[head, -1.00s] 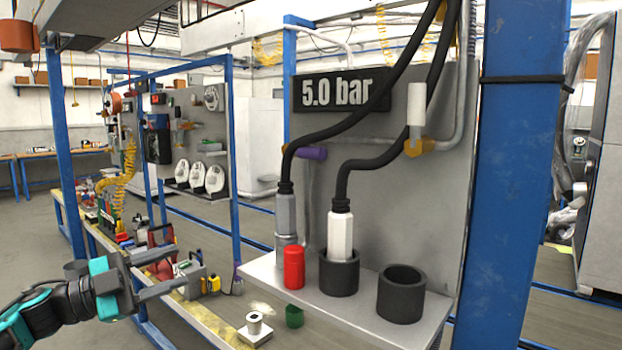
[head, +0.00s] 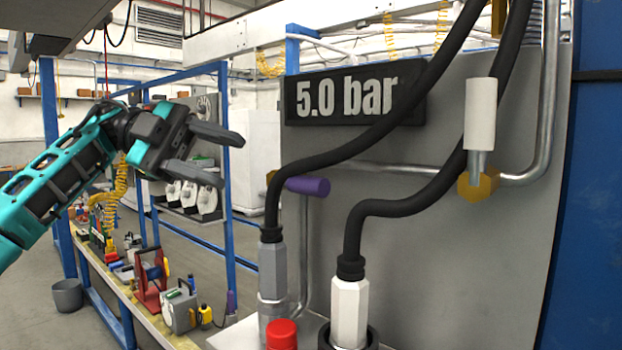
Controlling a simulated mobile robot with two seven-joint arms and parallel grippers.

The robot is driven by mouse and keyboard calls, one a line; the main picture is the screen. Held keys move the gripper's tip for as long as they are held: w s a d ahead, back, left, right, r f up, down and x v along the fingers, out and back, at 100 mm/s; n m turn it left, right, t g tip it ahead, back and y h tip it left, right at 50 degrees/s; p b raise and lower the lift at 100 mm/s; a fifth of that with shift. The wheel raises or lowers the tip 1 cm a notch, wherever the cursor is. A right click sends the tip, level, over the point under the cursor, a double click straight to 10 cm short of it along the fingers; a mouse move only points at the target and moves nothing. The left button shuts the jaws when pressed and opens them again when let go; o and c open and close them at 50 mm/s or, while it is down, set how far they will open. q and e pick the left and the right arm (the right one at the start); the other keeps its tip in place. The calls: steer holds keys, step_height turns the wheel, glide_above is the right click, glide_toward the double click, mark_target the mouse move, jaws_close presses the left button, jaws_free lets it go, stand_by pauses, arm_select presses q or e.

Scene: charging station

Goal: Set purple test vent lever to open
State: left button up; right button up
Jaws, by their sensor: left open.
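The purple test vent lever (head: 308,186) is a short cylinder on the grey panel, below the 5.0 bar display. It sticks out sideways to the right from a yellow fitting, which is mostly hidden behind a black hose. My left gripper (head: 230,160) is open and empty, with its fingers pointing right toward the panel. It is to the left of the lever and a little higher in the picture, apart from it. My right gripper is not in view.
Black hoses run down to a grey connector (head: 272,275) and a white connector (head: 349,310). A white-handled valve (head: 480,115) is on the right. A red cap (head: 282,335) stands on the shelf. A blue post (head: 600,200) borders the panel.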

mark_target(308, 186)
arm_select(q)
steer(key=x, duration=1.3)
steer(key=shift+s+a+f+b, duration=0.1)
steer(key=shift+s+a+b, duration=0.05)
steer(key=shift+b, duration=0.15)
jaws_close()
